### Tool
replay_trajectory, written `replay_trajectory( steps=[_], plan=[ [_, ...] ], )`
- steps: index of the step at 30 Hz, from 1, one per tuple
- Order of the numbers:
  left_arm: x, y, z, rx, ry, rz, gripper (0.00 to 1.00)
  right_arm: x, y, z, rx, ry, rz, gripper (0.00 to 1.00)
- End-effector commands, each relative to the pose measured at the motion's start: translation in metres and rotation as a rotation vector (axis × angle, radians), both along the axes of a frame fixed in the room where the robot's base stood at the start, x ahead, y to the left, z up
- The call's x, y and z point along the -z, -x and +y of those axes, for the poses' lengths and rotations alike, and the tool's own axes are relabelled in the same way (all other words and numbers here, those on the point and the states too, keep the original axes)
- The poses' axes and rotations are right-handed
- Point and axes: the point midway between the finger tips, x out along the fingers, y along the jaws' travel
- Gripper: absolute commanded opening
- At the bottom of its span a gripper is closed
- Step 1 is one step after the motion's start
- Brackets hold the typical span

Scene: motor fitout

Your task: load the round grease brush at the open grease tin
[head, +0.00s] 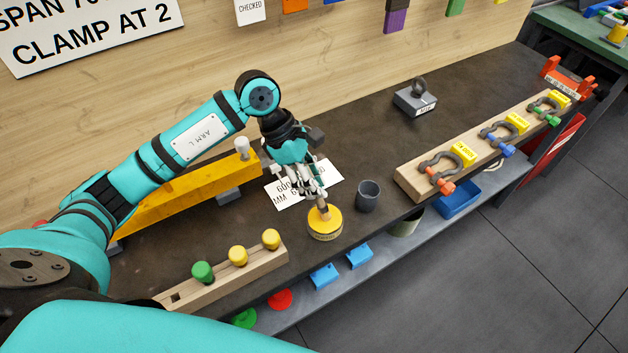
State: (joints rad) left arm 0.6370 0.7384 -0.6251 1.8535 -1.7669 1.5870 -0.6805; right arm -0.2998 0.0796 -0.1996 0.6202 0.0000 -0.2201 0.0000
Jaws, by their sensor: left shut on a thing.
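Only a short brownish part of the brush shows below the fingers, upright over the tin's top. I cannot tell whether the bristles are inside the tin or just over it. The fingers hide the rest of the brush. My right gripper is not in view.
A dark grey cup (368,196) stands close right of the tin. A wooden rack with green and yellow knobs (237,257) lies to the left. A yellow beam (185,190) lies behind. A shackle board (410,183) and a grey lifting-eye block (415,100) stand to the right.

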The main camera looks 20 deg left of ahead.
Motion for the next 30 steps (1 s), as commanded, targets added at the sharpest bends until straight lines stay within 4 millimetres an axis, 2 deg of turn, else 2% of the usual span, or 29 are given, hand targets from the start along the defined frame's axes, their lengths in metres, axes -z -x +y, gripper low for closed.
replay_trajectory(
  steps=[8,30],
  plan=[
    [-0.001,0.001,0.001,0.000,-0.003,0.005,0.00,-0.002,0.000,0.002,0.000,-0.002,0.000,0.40],
    [-0.061,0.000,0.000,0.001,-0.002,0.001,0.00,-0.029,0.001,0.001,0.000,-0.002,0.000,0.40]
  ],
)
